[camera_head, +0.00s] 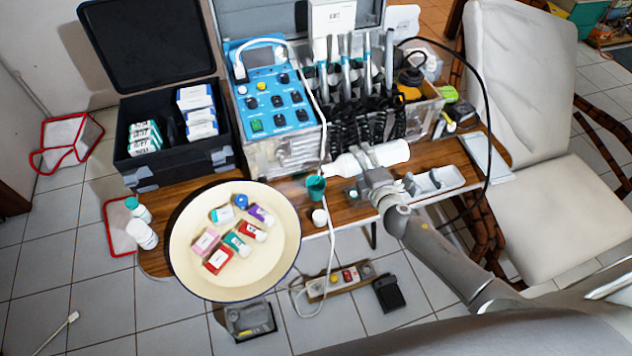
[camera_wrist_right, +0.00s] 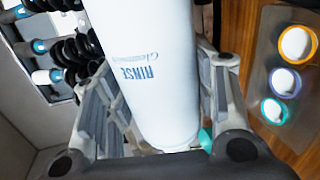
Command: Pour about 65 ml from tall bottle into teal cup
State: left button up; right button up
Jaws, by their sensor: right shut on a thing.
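The tall white bottle (camera_head: 372,158) is held tipped almost level, its narrow end pointing left. Its lettering, with the word RINSE, shows in the right wrist view (camera_wrist_right: 150,75). My right gripper (camera_head: 374,176) is shut around the bottle's body. The teal cup (camera_head: 315,187) stands upright on the wooden table, just below and left of the bottle's narrow end. A teal edge, perhaps the cup, shows beside the bottle in the right wrist view. I cannot make out any stream or the level in the cup. My left gripper is not in view.
A small white container (camera_head: 319,217) stands just in front of the cup. A large round cream tray (camera_head: 265,272) with several small boxes and bottles is to the left. The blue control unit (camera_head: 268,95) and instrument rack (camera_head: 365,118) stand behind.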

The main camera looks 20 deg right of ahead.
jog(key=shift+r, duration=0.1)
dwell(0.5)
jog(key=shift+d+f+m+b, duration=0.2)
jog(key=shift+f+m+b, duration=0.2)
jog(key=shift+f+b, duration=0.7)
jog(key=shift+r+m+y, duration=0.35)
jog(key=shift+m+y, duration=0.15)
jog(key=shift+m, duration=0.2)
jog(key=shift+d+m, duration=0.15)
jog(key=shift+m, duration=0.15)
jog(key=shift+d+f+m+y+b, duration=0.1)
jog(key=shift+m+y+b, duration=0.2)
jog(key=shift+b, duration=0.1)
jog(key=shift+r+m+p, duration=0.3)
jog(key=shift+r+p, duration=0.1)
jog(key=shift+r, duration=0.2)
